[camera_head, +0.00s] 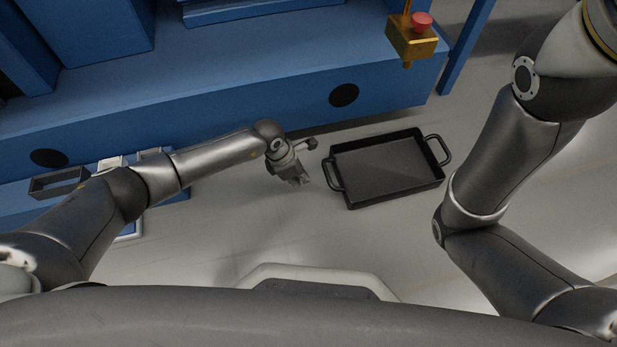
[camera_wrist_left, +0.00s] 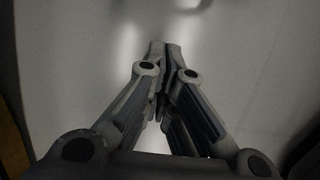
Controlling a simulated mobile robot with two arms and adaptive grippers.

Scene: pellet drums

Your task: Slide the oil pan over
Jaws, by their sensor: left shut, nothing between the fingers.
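The oil pan (camera_head: 385,168) is a black rectangular tray with a loop handle at each short end. It lies on the floor in front of the blue machine, right of centre in the head view. My left gripper (camera_head: 301,181) is just left of the pan's left handle, apart from it. In the left wrist view my left gripper (camera_wrist_left: 165,48) is shut with nothing between its fingers. A dark curved shape at the top edge of that view may be part of the pan's handle. My right arm shows at the right, but its gripper is out of view.
The blue machine (camera_head: 250,85) stands along the back, with a yellow box with a red button (camera_head: 411,45) at its right. A small dark open bin (camera_head: 58,183) is at the left. The grey floor (camera_head: 235,220) is clear in front of the pan.

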